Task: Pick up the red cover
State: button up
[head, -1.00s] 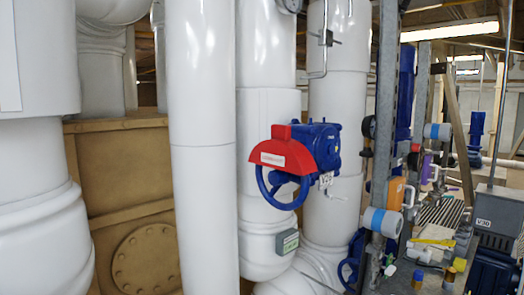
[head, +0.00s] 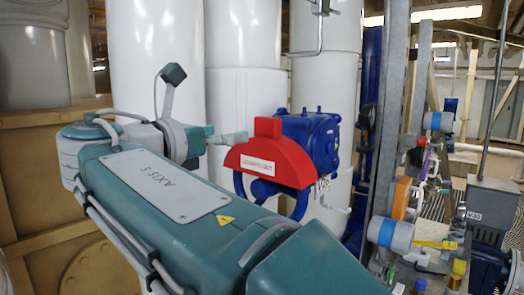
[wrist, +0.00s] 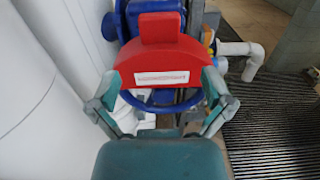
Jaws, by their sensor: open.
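The red cover (head: 285,150) is a half-round plate with a block on top and a white label. It sits upright on the front of a blue valve body (head: 318,140), over the upper part of a blue handwheel (head: 301,206). In the wrist view the red cover (wrist: 150,58) fills the upper middle. My gripper (wrist: 160,84) is open, with one finger at each side of the cover's lower part. I cannot tell whether the fingers touch it. In the head view my arm hides part of the handwheel, and a fingertip shows just left of the cover.
Thick white pipes (head: 245,90) stand close behind and left of the valve. A grey metal post (head: 390,120) rises to the right, with blue and orange fittings (head: 401,198) beside it. In the wrist view a ribbed dark floor (wrist: 270,120) lies at the right.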

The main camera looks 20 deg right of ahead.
aim_at(263, 125)
jog(key=x, duration=0.5)
jog(key=shift+s+d, duration=0.1)
jog(key=x, duration=0.4)
jog(key=shift+w+d+r, duration=0.1)
jog(key=shift+w+d, duration=0.05)
jog(key=shift+w, duration=0.35)
jog(key=shift+w+d, duration=0.25)
jog(key=shift+d, duration=0.2)
jog(key=shift+a, duration=0.1)
jog(key=c, duration=1.1)
